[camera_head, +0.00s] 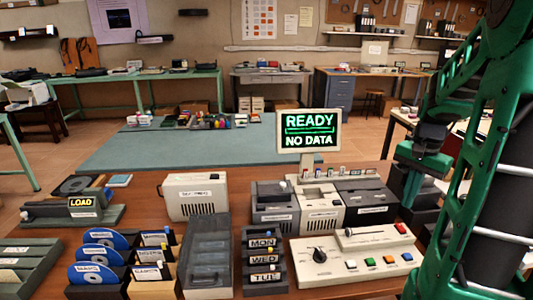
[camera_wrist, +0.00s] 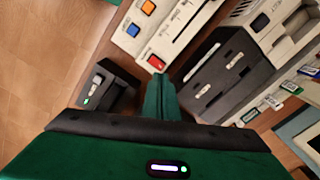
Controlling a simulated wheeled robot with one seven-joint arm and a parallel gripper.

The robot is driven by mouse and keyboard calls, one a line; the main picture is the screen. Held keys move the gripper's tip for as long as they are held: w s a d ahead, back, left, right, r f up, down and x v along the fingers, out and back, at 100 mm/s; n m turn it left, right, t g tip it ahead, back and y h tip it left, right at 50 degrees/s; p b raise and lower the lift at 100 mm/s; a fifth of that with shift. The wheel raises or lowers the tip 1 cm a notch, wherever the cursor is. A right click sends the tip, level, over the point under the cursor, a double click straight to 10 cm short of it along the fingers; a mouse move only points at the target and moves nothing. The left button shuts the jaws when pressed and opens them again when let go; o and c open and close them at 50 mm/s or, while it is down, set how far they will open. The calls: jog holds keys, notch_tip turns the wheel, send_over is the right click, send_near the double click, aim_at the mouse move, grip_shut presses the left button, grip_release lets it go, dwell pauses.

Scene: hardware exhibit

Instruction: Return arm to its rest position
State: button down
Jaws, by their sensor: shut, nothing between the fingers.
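My green arm fills the right side of the head view, raised beside the wooden table (camera_head: 350,288). In the wrist view my gripper (camera_wrist: 160,84) points down with its green fingers together and nothing between them. Its tips appear beside the red button end of a cream control panel (camera_wrist: 127,40). Whether they touch it I cannot tell. In the head view the cream control panel (camera_head: 350,262) shows a black knob and coloured buttons. The fingertips cannot be made out clearly in the head view.
A sign reading READY NO DATA (camera_head: 310,131) stands behind grey and cream machines (camera_head: 275,210). Blue discs (camera_head: 95,272), a LOAD device (camera_head: 85,207) and a MON/WED/TUE rack (camera_head: 263,262) crowd the table. A small black device (camera_wrist: 108,88) lies left of my gripper in the wrist view.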

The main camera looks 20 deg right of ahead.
jog(key=shift+a, duration=0.1)
jog(key=s+a+n, duration=0.8)
jog(key=s+a, duration=0.6)
jog(key=a, duration=0.2)
jog(key=shift+a, duration=0.35)
jog(key=shift+w, duration=0.1)
jog(key=w+d+r+m, duration=0.3)
jog(key=w+d+m, duration=0.3)
jog(key=d+m, duration=0.1)
jog(key=w+d+r+m, duration=0.4)
jog(key=w+d+m, duration=0.2)
jog(key=d, duration=0.3)
jog(key=shift+w+d+m, duration=0.2)
jog(key=shift+d+m, duration=0.15)
jog(key=shift+m, duration=0.25)
